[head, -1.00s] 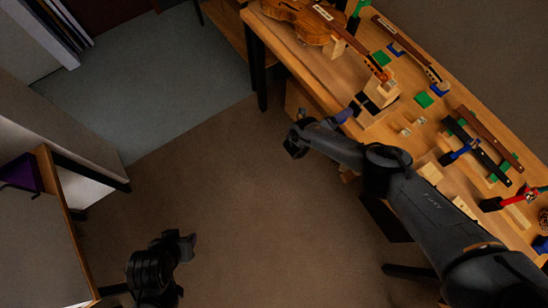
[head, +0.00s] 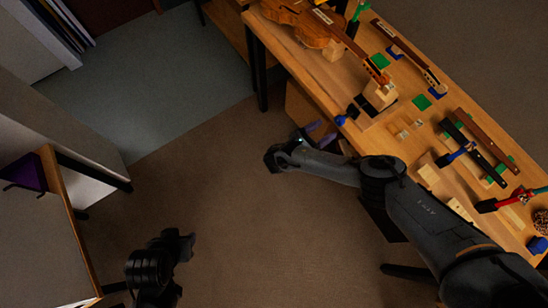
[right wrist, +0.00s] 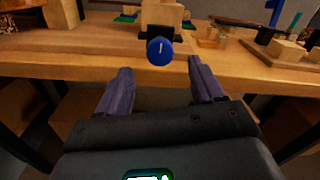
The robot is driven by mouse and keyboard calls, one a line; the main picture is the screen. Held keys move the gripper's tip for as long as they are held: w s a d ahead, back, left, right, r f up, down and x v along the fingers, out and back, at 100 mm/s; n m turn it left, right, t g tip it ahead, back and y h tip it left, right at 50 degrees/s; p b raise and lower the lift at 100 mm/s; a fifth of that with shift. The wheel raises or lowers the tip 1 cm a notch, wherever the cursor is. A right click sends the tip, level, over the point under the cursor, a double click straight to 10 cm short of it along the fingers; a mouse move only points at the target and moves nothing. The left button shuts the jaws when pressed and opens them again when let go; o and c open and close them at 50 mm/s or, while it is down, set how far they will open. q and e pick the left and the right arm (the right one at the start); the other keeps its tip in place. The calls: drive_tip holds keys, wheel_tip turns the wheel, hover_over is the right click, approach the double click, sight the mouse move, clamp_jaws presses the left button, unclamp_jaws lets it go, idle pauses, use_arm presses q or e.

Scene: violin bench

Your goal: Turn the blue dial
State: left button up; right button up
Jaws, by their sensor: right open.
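The blue dial (head: 341,120) is on a black mount at the bench's front edge. It also shows in the right wrist view (right wrist: 160,52), round, with a pale line standing nearly upright on its face. My right gripper (head: 320,132) is open and empty, a short way off the dial on the side away from the bench. In the right wrist view its purple fingers (right wrist: 160,70) are spread, with the dial beyond and between the tips. My left gripper (head: 186,246) is low in the head view, away from the bench, and its jaws are unclear.
The wooden bench (head: 300,62) holds a violin (head: 296,20), violin necks, wooden blocks (head: 380,95) and a red-handled tool (head: 497,202). A table with a purple item (head: 27,172) stands at the left. The floor between is clear.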

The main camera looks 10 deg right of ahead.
drive_tip(key=s+a+f+m+g+y+p, duration=0.1)
drive_tip(key=s+a+m+g+y+p, duration=0.3)
drive_tip(key=s+a, duration=1.3)
drive_tip(key=a+m+y+p, duration=0.1)
drive_tip(key=a+y+p, duration=0.3)
drive_tip(key=y, duration=0.2)
drive_tip(key=shift+s+m+g+y, duration=0.15)
drive_tip(key=shift+m+g+y, duration=0.15)
drive_tip(key=shift+y, duration=0.1)
drive_tip(key=shift+a, duration=0.1)
